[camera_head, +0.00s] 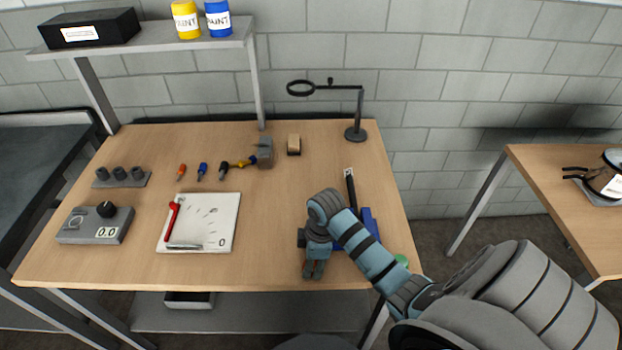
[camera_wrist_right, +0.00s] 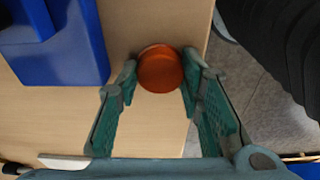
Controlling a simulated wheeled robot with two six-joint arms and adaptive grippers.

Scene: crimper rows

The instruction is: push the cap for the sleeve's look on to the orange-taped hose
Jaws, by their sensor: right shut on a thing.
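My right gripper (camera_head: 315,270) is low over the front right part of the workbench. In the right wrist view my right gripper (camera_wrist_right: 160,85) is shut on a round orange cap (camera_wrist_right: 160,68), with a finger at either side of it. The cap is hidden in the head view. A small piece with an orange end (camera_head: 182,171) lies at the back left, in a row with blue and black ones; I cannot tell whether it is the taped hose. No sleeve can be made out. My left gripper is not in view.
A white board (camera_head: 222,232), a grey box with a dial (camera_head: 82,228), a grey holder (camera_head: 135,181) and a magnifier stand (camera_head: 355,134) are on the bench.

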